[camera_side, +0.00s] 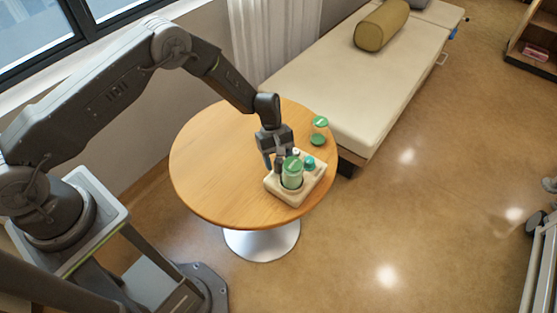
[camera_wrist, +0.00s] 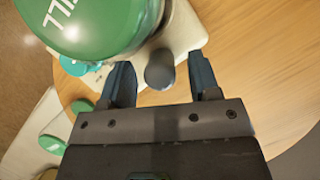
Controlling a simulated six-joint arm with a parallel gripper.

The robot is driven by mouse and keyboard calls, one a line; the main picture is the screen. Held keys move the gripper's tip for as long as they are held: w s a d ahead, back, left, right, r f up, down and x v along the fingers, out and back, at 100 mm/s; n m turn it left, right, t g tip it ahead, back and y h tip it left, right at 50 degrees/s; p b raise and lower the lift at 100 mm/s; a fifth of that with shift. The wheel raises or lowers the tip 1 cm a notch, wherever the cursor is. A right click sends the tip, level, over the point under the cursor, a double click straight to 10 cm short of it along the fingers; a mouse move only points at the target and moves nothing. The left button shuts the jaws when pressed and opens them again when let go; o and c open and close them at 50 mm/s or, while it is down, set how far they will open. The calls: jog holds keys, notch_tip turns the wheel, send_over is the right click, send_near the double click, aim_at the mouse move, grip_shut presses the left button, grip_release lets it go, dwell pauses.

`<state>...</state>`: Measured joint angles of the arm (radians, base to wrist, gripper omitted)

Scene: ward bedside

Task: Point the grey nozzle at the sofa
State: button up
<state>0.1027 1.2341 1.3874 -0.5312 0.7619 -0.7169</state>
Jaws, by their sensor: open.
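My gripper (camera_side: 273,160) is at the left back of the cream tray, pointing down, close to the green-lidded bottle. In the wrist view its two fingers (camera_wrist: 162,82) stand apart. A short grey rounded piece (camera_wrist: 160,70), which looks like the grey nozzle, shows between the fingertips with a gap on each side. What it is attached to is hidden, and I cannot tell which way it points. The sofa (camera_side: 340,85) is a long cream couch behind and to the right of the round table.
The cream tray (camera_side: 291,201) on the wooden table (camera_side: 215,155) holds a green-lidded bottle (camera_side: 292,174) and a teal-capped item (camera_side: 309,162). A green-and-clear container (camera_side: 319,129) stands behind the tray. The table's left side is bare. An olive bolster (camera_side: 381,25) lies on the couch.

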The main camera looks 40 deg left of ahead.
jog(key=shift+f, duration=0.25)
jog(key=c, duration=0.9)
jog(key=m+g, duration=0.1)
jog(key=m, duration=0.2)
jog(key=shift+y, duration=0.4)
jog(key=o, duration=0.9)
